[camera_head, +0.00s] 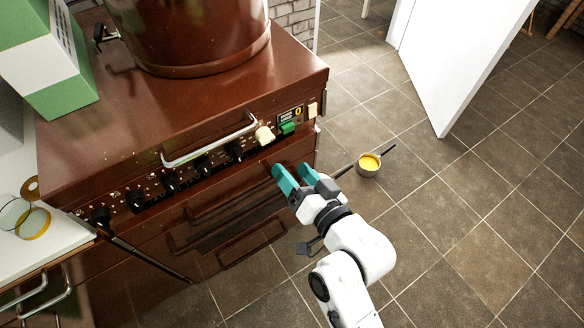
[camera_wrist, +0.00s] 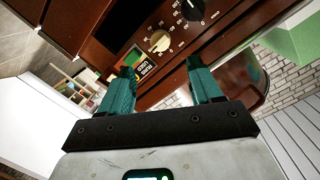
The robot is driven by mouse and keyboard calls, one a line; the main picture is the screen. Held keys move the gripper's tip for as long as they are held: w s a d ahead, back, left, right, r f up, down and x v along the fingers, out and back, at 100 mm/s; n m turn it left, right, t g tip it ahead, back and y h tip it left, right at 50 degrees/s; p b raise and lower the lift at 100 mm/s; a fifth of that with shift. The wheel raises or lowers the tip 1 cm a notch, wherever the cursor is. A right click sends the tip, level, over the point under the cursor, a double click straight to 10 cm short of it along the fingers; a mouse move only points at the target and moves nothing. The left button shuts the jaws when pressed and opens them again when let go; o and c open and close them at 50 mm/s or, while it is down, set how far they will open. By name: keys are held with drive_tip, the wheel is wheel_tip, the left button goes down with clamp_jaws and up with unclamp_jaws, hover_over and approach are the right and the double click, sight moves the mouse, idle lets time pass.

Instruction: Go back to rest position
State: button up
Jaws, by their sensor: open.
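My gripper (camera_head: 296,179) is in front of the right end of the brown stove's (camera_head: 190,110) front panel in the head view. Its two teal fingers are apart with nothing between them. In the wrist view my gripper (camera_wrist: 163,85) also shows open and empty. Beyond the fingers there, a cream knob (camera_wrist: 160,41) and a dark knob (camera_wrist: 193,9) sit on the brown panel. Whether a finger touches the stove cannot be told.
A small pot (camera_head: 368,164) with yellow contents is right of my gripper, seemingly over the tiled floor (camera_head: 430,215). A white door panel (camera_head: 460,55) stands at the upper right. A counter (camera_head: 50,235) with glass dishes is at the left. Open floor lies right.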

idle(0.4)
drive_tip(key=s+d+f+g+h+p, duration=0.2)
drive_tip(key=s+d+f+g+h, duration=0.15)
drive_tip(key=d, duration=0.35)
drive_tip(key=s+d+f+g+h+p, duration=0.2)
drive_tip(key=s+d+f, duration=0.15)
drive_tip(key=d, duration=0.45)
drive_tip(key=s+d+g+h+p, duration=0.1)
drive_tip(key=s+d+g+h, duration=0.1)
drive_tip(key=s+d, duration=0.4)
drive_tip(key=s+d+g+h+p, duration=0.2)
drive_tip(key=s+d+g, duration=0.3)
drive_tip(key=s, duration=0.7)
drive_tip(key=shift+s+d+r, duration=0.3)
drive_tip(key=shift+s+d, duration=0.05)
drive_tip(key=shift+d, duration=0.25)
